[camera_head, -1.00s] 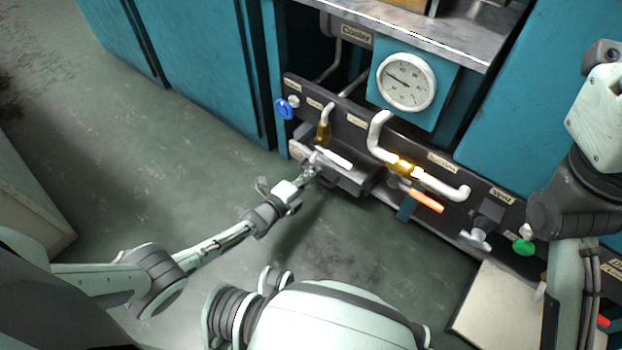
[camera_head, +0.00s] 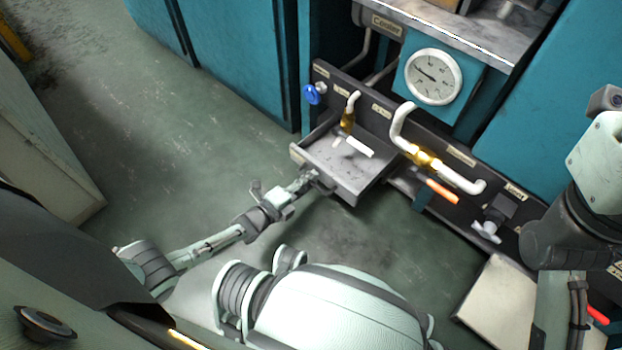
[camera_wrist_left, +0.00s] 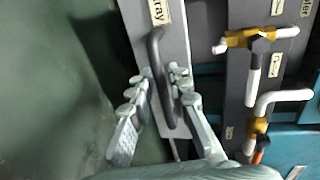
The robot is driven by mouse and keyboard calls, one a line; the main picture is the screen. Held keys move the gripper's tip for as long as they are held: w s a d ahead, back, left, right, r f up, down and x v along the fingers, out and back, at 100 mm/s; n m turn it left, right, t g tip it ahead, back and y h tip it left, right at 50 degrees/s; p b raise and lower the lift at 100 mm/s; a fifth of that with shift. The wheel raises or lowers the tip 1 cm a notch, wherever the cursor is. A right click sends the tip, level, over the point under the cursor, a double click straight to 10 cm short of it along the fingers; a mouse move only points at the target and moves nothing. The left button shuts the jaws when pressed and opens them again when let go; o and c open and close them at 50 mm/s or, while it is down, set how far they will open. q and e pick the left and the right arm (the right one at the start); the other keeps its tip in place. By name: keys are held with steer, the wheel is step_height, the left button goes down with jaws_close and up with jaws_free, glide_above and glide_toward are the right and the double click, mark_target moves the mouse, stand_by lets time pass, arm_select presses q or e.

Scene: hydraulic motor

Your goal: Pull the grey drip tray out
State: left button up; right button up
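The grey drip tray (camera_head: 345,170) stands well out from under the dark valve panel in the head view, its shallow inside showing. In the left wrist view its front (camera_wrist_left: 128,25) carries a label and a dark curved bar handle (camera_wrist_left: 158,62). My left gripper (camera_head: 310,177) is at the tray's front. In the left wrist view the left gripper (camera_wrist_left: 158,88) has one finger on each side of the handle, closed about it. The exact finger contact is hard to see. My right arm shows at the right of the head view, but its gripper does not show.
Above the tray, the panel (camera_head: 380,122) carries a blue knob (camera_head: 313,93), white pipes with brass fittings and an orange lever (camera_head: 442,191). A round gauge (camera_head: 433,77) sits higher. The green floor (camera_head: 200,130) in front of the tray's left side is clear.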

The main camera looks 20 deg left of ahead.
arm_select(q)
steer(key=shift+d, duration=0.1)
steer(key=shift+s, duration=0.25)
steer(key=v, duration=1.1)
steer(key=shift+s, duration=0.2)
steer(key=shift+r, duration=0.1)
